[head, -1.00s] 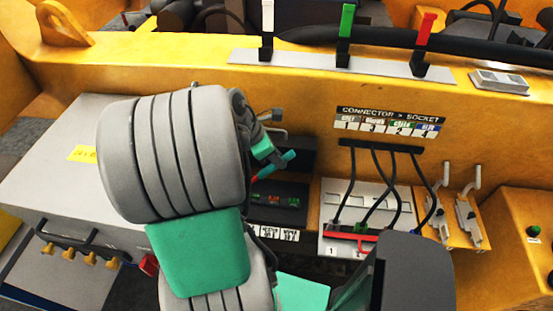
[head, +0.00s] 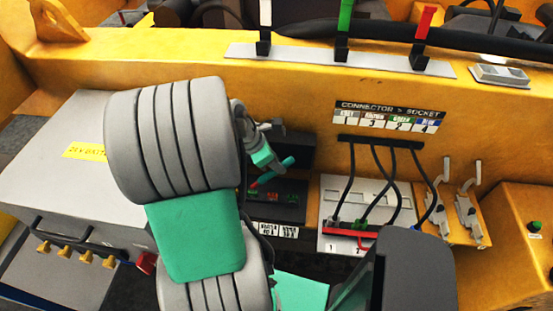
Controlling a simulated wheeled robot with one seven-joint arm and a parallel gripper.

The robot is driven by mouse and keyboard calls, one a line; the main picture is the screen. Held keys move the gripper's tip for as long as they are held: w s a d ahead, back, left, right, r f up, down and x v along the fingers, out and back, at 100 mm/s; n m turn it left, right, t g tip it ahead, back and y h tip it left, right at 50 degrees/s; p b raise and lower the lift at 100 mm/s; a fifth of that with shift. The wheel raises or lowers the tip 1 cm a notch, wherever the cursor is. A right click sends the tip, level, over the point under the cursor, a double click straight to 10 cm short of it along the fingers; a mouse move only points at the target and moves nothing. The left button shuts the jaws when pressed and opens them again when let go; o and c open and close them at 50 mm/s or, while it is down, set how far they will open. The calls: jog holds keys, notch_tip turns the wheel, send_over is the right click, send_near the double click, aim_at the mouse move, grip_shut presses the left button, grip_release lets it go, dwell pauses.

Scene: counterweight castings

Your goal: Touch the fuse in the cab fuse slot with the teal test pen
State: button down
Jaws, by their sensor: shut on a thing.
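My gripper (head: 264,156) is partly hidden behind my arm, left of the picture's middle. It is shut on the teal test pen (head: 287,163), which is tilted with its reddish tip end down to the left. The pen is in front of the dark fuse panel (head: 292,213). Small red, orange and green fuses (head: 273,197) show in a row on it, with white labels (head: 278,230) below. The labels are too small to read surely, so I cannot tell which is the cab slot. The pen's tip appears by the panel's upper left; contact cannot be told. My arm hides the panel's left part.
Right of the panel is a white socket box (head: 345,205) with black cables and a red bar (head: 350,233). Two metal latches (head: 470,215) are farther right. A grey box (head: 60,165) with yellow knobs stands at left. Upright white, green and red levers (head: 343,35) line the ledge above.

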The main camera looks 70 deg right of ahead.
jog(key=shift+f, duration=0.4)
jog(key=shift+f+b, duration=0.3)
jog(key=shift+f, duration=0.25)
dwell(0.3)
jog(key=shift+f+p, duration=0.1)
jog(key=shift+p, duration=0.3)
dwell(1.9)
notch_tip(320, 180, up, 2)
jog(key=shift+r+p, duration=0.25)
jog(key=shift+p, duration=0.8)
jog(key=shift+r, duration=1.8)
jog(key=shift+s, duration=0.15)
